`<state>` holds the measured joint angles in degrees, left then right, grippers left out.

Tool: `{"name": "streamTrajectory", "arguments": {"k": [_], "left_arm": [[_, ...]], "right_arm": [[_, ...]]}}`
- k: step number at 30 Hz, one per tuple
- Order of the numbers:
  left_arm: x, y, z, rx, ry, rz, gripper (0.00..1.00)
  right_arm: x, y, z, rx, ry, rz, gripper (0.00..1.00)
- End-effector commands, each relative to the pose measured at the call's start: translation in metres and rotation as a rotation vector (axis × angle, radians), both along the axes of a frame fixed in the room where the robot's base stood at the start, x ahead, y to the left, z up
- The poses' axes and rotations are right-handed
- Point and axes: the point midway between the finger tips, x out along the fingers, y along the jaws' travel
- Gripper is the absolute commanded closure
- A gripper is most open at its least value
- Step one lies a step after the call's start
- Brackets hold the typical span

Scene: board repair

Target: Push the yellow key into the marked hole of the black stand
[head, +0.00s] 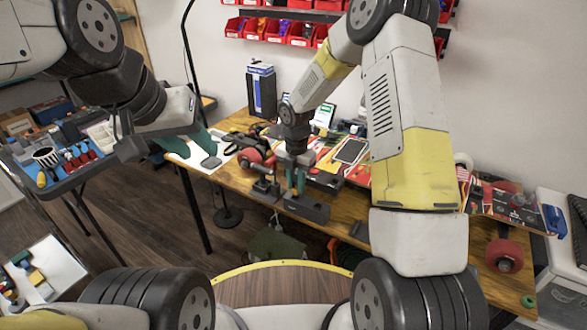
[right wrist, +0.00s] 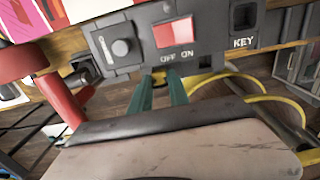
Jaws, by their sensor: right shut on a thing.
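The black stand (head: 306,207) is at the near edge of the wooden table. In the right wrist view its dark panel (right wrist: 128,27) bears a red and white switch, the words OFF and ON, and a dark square hole (right wrist: 243,15) marked KEY. My right gripper (head: 297,182) points down at the stand. Its teal fingers (right wrist: 166,80) have a narrow gap and are below the OFF and ON words, left of the KEY hole. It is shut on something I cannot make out. I cannot see the yellow key. My left gripper (head: 191,149) is open and looks empty.
A red-wheeled skateboard truck (head: 252,157) stands just left of the right gripper. A skateboard deck (head: 480,200) lies to the right. A blue tray table (head: 75,165) with small parts stands at the left. Red bins (head: 270,30) hang on the wall.

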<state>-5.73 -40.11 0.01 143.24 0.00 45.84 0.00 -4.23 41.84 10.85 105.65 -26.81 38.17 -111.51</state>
Motion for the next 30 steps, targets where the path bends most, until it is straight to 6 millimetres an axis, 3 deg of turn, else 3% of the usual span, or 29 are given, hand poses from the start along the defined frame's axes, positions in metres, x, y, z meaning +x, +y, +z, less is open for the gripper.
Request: {"name": "streamTrajectory", "arguments": {"k": [30], "left_arm": [[0.0, 0.0, 0.0, 0.0, 0.0, 0.0, 0.64]], "right_arm": [[0.0001, 0.0002, -0.0081, 0.001, -0.001, 0.0, 1.0]]}}
